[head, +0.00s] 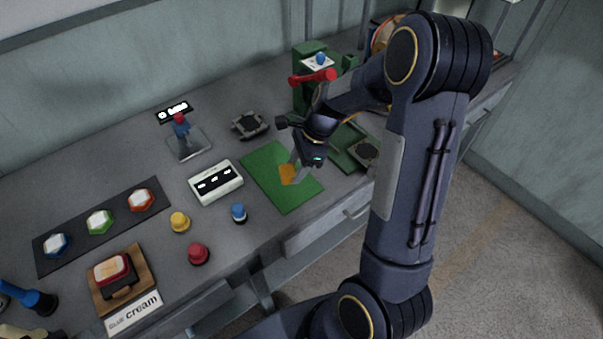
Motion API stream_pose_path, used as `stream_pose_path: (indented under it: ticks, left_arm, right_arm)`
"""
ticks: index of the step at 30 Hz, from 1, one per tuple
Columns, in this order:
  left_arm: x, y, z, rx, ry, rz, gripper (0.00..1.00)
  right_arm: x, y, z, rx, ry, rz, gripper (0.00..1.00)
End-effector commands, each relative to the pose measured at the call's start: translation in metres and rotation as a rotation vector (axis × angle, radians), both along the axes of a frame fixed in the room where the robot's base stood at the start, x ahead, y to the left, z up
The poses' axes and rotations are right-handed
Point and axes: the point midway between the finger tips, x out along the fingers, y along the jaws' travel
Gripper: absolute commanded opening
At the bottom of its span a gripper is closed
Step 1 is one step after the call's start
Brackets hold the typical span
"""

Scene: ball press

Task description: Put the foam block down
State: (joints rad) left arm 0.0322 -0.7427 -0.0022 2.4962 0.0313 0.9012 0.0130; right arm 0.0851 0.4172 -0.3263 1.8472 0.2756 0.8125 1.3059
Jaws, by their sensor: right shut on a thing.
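The foam block (287,174) is a small orange piece over the green mat (290,199). My right gripper (292,169) reaches down from the right and is shut on the block. The fingers cover part of it. I cannot tell whether the block's underside touches the mat or hangs just above it. My left gripper is not in the head view.
A white box with dark slots (216,183) stands left of the mat. A blue knob (238,212) is near its front left. A green press with a red lever (312,76) stands behind. The mat's front half is bare.

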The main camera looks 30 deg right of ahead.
Motion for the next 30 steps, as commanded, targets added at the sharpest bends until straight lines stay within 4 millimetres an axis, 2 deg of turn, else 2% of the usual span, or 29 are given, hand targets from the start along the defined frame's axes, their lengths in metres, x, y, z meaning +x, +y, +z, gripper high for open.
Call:
stream_pose_path:
  ticks: [3, 11, 17, 29, 30]
  left_arm:
    - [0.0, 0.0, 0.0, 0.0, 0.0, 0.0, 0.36]
    - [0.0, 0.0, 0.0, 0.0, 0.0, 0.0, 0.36]
    - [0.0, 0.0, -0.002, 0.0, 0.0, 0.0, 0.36]
    - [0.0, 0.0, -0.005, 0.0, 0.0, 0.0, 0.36]
    - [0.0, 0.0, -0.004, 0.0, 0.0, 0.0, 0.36]
  right_arm:
    - [0.006, -0.01, -0.015, 0.001, 0.002, -0.001, 0.26]
    - [0.012, -0.021, -0.03, 0.001, 0.002, -0.001, 0.26]
    - [0.013, -0.021, -0.059, 0.002, 0.003, 0.0, 0.26]
    - [0.013, -0.021, -0.065, 0.001, -0.001, 0.001, 0.26]
    - [0.013, -0.021, -0.063, 0.001, -0.002, 0.001, 0.5]
